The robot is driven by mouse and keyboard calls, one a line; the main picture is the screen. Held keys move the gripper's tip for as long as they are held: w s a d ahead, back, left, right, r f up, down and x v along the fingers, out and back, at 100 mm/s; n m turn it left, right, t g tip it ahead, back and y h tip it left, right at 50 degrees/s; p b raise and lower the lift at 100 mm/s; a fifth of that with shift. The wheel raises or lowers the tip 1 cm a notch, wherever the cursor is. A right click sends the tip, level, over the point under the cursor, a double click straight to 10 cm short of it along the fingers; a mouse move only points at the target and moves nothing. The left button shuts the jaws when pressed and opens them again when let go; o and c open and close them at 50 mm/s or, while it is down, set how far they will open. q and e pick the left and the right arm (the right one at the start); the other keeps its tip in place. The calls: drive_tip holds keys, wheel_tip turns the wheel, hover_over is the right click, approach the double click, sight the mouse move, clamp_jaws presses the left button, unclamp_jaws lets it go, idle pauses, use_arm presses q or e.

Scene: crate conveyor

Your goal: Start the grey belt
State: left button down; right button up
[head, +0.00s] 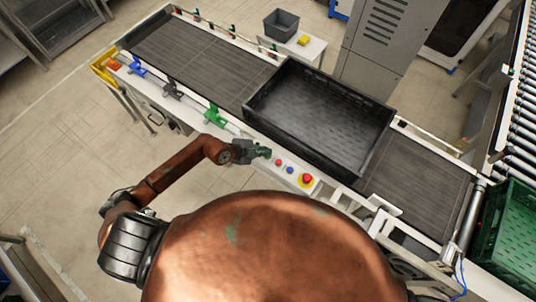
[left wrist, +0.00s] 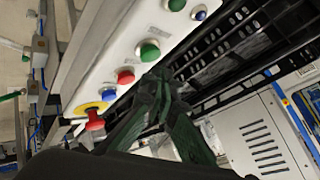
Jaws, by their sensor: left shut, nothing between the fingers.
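The grey belt (head: 190,57) runs from upper left to lower right in the head view, with a black crate (head: 320,112) standing on it. A white control panel (head: 270,170) lies along its near side. It bears a red button (head: 278,162), a blue button (head: 290,169) and a red mushroom button (head: 307,179) on yellow. My left gripper (head: 265,152) is shut and empty over the panel, beside the red button. In the left wrist view its fingertips (left wrist: 158,76) are close to a green button (left wrist: 150,51); contact cannot be told. My right gripper is not in view.
Coloured brackets, one green (head: 215,115), line the belt's near rail. A green crate (head: 510,230) is at right. A grey bin (head: 281,24) stands behind the belt.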

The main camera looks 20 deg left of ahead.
use_arm(q)
drive_tip(key=shift+f, duration=0.1)
idle(0.4)
drive_tip(key=shift+f, duration=0.25)
